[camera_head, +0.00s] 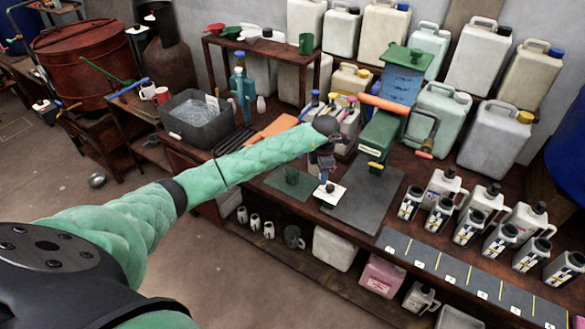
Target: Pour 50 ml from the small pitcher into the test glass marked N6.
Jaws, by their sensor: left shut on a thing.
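My left gripper (324,160) is at the end of the green-sleeved arm, over the workbench and just above a small white plate (330,194). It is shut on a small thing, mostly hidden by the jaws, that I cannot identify. The marks are too small to read, so I cannot tell N6. My right gripper is out of view.
A dark grey mat (366,212) lies right of the plate. A green device with an orange handle (384,135) stands behind it. Large canisters (497,135) line the back. A grey tub (195,125) stands at the left. Cups and a grey jug (294,237) are on the lower shelf.

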